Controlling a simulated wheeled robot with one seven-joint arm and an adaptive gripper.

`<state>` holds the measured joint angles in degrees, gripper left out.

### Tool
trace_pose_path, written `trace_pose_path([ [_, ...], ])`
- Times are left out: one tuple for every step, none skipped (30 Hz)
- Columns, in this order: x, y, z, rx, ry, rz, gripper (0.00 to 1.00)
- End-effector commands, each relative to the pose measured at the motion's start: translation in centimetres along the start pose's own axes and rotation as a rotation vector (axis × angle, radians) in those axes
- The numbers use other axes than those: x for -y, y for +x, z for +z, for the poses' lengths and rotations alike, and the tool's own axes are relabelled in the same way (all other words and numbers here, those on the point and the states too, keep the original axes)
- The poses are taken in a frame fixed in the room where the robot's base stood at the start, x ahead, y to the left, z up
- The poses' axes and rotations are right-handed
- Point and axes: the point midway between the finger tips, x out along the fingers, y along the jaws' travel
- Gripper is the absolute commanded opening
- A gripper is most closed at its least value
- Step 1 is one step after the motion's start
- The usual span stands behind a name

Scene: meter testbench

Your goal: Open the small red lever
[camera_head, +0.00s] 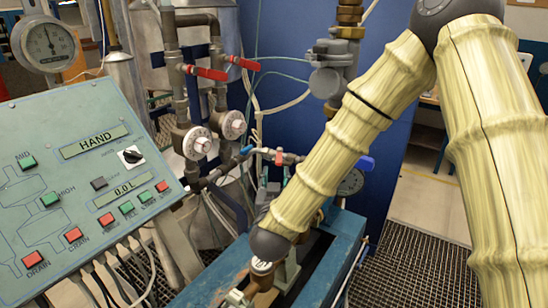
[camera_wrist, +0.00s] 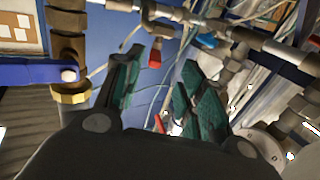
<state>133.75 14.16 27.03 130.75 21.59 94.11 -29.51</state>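In the head view, the small red lever (camera_head: 279,157) is on the thin horizontal pipe near the middle, beside a blue handle (camera_head: 247,150). In the wrist view, a short red piece (camera_wrist: 155,57) below a pipe fitting appears to be this lever. It shows between my fingertips in the picture; the remaining distance and any contact cannot be judged. My gripper (camera_wrist: 162,60) is open, with a gap between its green-padded fingers. In the head view, my forearm hides most of the gripper.
Two larger red levers (camera_head: 205,72) (camera_head: 243,62) sit on the upright pipes, above white round meters (camera_head: 197,143). A control panel (camera_head: 80,190) stands at left. A blue bench frame (camera_head: 335,262) lies below. In the wrist view, a brass-collared pipe (camera_wrist: 72,93) is left of the fingers.

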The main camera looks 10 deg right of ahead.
Motion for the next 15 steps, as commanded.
trace_pose_path([
  [-0.2, 0.5, -0.4, -0.001, 0.002, 0.003, 0.39],
  [-0.3, 0.8, -0.4, -0.002, 0.002, 0.004, 0.39],
  [-0.3, 1.4, -0.4, -0.001, 0.002, 0.005, 0.39],
  [-0.3, 2.0, -0.4, 0.000, 0.002, 0.005, 0.39],
  [-0.3, 2.6, -0.3, 0.000, 0.002, 0.005, 0.39],
  [-0.2, 3.6, -0.2, 0.003, 0.001, 0.005, 0.39],
  [-0.1, 4.4, -0.1, 0.005, 0.000, 0.005, 0.39],
  [-0.1, 5.1, 0.1, 0.007, -0.002, 0.006, 0.39],
  [0.0, 6.0, 0.3, 0.010, -0.002, 0.005, 0.39],
  [0.1, 6.6, 0.3, 0.010, -0.002, 0.004, 0.39],
  [0.2, 7.2, 0.5, 0.011, -0.002, 0.004, 0.39],
  [0.3, 8.0, 0.6, 0.014, -0.002, 0.003, 0.39],
  [0.3, 8.4, 0.7, 0.014, -0.003, 0.003, 0.39],
  [0.3, 8.9, 0.8, 0.014, -0.003, 0.002, 0.39],
  [0.4, 9.4, 0.8, 0.014, -0.003, 0.001, 0.39],
])
